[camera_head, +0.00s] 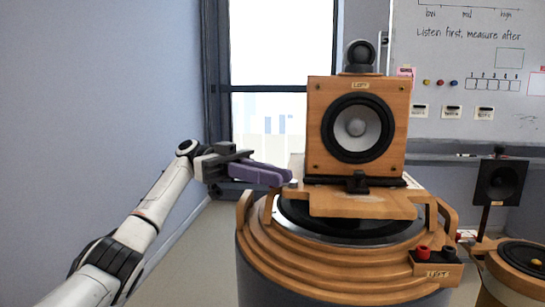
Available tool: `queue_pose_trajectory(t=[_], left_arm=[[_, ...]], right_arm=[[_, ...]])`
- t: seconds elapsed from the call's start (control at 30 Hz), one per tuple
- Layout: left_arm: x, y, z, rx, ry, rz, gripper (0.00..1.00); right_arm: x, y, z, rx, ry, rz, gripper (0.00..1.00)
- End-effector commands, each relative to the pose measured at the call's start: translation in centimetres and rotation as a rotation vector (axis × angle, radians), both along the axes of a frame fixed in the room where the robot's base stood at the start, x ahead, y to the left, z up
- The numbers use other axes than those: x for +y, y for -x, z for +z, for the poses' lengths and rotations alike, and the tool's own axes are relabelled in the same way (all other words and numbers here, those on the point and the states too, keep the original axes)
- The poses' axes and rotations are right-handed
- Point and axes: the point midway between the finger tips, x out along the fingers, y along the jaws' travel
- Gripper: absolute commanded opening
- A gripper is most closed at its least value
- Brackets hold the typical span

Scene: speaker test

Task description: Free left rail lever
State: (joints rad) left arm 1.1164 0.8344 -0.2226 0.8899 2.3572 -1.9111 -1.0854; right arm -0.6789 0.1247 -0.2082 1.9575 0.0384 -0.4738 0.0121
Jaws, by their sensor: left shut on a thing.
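A wooden speaker (316,133) labelled LEFT stands upright on a dark rail (390,182) above a round stepped wooden stand (275,262). My left gripper (288,178) comes in from the left, its purple fingers at the left end of the rail, just left of the speaker's lower corner. The fingers are closed on the left rail lever (293,184), of which only a small pale end shows at the fingertips. The rest of the lever is hidden by the fingers. My right gripper is not in view.
A terminal block (436,268) with a red and a black knob sits at the stand's front right. A small dark speaker (499,183) and another round stand (510,285) are at the right. A whiteboard (450,55) hangs behind. The floor at left is clear.

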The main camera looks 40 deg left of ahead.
Motion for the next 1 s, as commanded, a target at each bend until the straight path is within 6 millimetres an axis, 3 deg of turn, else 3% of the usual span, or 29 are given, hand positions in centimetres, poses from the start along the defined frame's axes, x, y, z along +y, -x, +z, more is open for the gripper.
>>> queue_pose_trajectory(t=[0.23,0.77,0.8,0.9,1.0], left_arm=[[0.24,-0.19,0.35,-0.003,0.002,-0.059,0.0],[0.29,-0.22,0.09,-0.003,0.001,-0.077,0.0],[0.29,-0.22,0.09,-0.003,0.001,-0.077,0.16],[0.29,-0.22,0.07,-0.002,0.001,-0.077,0.33],[0.29,-0.22,0.05,-0.001,0.0,-0.077,0.33]], right_arm=[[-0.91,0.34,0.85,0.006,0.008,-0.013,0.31],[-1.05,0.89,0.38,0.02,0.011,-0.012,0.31],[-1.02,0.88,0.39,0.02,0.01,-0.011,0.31],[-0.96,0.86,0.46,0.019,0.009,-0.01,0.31],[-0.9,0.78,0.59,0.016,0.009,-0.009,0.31]])
